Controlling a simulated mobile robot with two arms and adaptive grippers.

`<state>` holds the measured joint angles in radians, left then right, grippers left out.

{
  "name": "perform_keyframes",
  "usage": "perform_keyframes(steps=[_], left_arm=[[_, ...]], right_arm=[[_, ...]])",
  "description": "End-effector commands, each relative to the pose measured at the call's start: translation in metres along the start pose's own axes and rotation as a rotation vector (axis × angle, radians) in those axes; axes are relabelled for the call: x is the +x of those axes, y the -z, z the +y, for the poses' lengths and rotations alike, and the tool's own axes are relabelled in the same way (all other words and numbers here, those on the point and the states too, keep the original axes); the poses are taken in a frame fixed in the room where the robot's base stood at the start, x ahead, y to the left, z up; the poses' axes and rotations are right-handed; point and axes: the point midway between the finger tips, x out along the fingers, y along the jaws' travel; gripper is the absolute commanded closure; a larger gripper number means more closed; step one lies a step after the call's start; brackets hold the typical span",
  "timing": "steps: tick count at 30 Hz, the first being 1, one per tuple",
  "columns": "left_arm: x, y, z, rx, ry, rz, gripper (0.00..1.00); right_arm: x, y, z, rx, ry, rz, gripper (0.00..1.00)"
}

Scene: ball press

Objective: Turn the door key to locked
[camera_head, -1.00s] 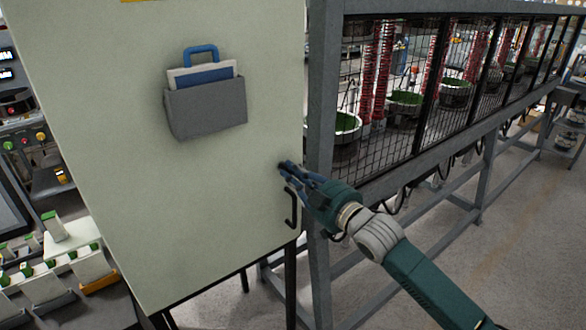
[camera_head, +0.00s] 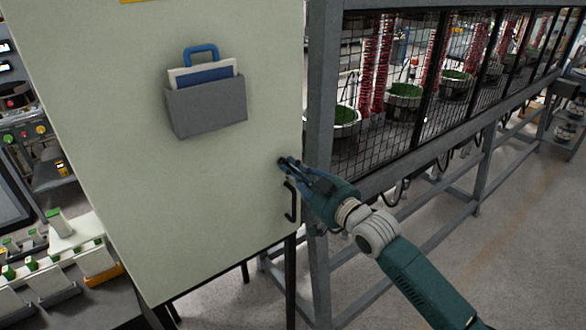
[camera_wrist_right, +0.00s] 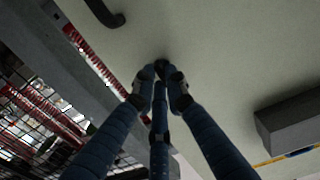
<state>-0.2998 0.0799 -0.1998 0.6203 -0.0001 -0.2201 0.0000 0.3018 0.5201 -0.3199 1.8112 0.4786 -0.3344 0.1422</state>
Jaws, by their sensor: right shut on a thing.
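A pale cabinet door (camera_head: 215,205) fills the left and middle of the head view. My right gripper (camera_head: 284,162) is at its right edge, just above the black door handle (camera_head: 290,201). In the right wrist view its blue fingers (camera_wrist_right: 160,75) come together on a small dark thing at the door surface, taken to be the door key (camera_wrist_right: 161,64). The fingers hide most of the key, and its turn angle cannot be told. The handle also shows in the right wrist view (camera_wrist_right: 104,13). My left gripper is not in view.
A grey document holder (camera_head: 207,107) is fixed on the door, left of and above my gripper. A grey frame post (camera_head: 322,130) and a mesh guard (camera_head: 405,100) stand right of the door. Left behind it is a bench with parts (camera_head: 70,262).

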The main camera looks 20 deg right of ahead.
Motion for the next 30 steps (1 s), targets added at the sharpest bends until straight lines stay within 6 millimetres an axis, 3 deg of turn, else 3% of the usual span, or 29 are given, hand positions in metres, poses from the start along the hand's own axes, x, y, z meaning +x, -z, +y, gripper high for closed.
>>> perform_keyframes(steps=[6,7,10,22,30], left_arm=[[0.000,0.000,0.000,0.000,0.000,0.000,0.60],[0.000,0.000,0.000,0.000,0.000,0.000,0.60],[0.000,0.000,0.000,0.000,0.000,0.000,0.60],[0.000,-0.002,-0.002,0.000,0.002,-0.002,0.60],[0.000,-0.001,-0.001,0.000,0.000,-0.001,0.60]], right_arm=[[0.000,-0.002,0.000,0.003,0.000,-0.005,1.00],[0.000,-0.002,0.000,0.003,0.000,-0.005,0.86],[0.000,-0.002,0.000,0.002,0.000,-0.004,0.69],[-0.008,-0.002,0.000,0.000,0.000,-0.003,0.69],[-0.061,-0.003,0.000,-0.002,0.001,-0.006,0.69]])
